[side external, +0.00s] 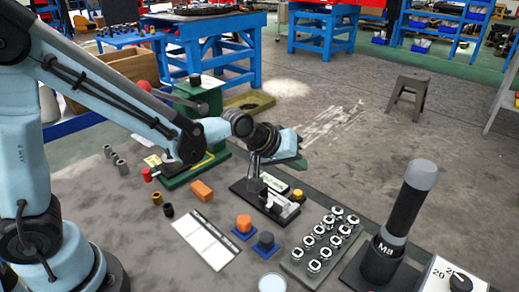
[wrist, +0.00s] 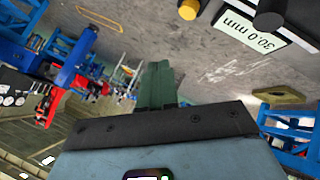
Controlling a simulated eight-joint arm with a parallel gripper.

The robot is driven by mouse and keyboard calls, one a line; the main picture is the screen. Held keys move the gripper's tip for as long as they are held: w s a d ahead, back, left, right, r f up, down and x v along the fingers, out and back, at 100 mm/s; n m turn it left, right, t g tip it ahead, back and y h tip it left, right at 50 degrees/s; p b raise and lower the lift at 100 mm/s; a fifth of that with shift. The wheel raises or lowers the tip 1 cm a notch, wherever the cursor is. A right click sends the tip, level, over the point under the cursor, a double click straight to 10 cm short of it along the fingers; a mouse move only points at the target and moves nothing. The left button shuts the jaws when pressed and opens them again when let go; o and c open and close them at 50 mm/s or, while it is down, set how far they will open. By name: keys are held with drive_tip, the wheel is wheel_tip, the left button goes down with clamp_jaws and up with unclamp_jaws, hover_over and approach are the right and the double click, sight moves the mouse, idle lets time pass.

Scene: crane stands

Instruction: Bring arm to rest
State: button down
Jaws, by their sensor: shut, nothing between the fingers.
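My gripper (side external: 297,160) hangs in the air over the middle of the bench in the side external view, at the end of my outstretched arm. Its green fingers (wrist: 158,84) are together in the wrist view, with nothing between them. Below it in the side external view stands a black gauge stand (side external: 262,203) with a yellow knob (side external: 298,195). Its display label (wrist: 257,33) reads 30.0 mm in the wrist view, upper right, apart from the fingers.
The grey bench holds an orange block (side external: 201,191), a white panel (side external: 207,239), a tray of several sockets (side external: 292,262) and a tall black M8 post (side external: 403,215). A green press (side external: 197,100) stands behind. A grey stool (side external: 409,88) is on the open floor.

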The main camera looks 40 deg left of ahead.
drive_tip(key=s+a+r+m+g+y, duration=0.1)
drive_tip(key=s+a+r+m, duration=0.1)
drive_tip(key=s+a, duration=0.3)
drive_tip(key=s+a+r+m+y, duration=0.1)
drive_tip(key=s+a, duration=0.5)
drive_tip(key=s, duration=0.6)
drive_tip(key=shift+s+r+m+g+y, duration=0.4)
drive_tip(key=shift+r+m, duration=0.35)
drive_tip(key=shift+m, duration=0.45)
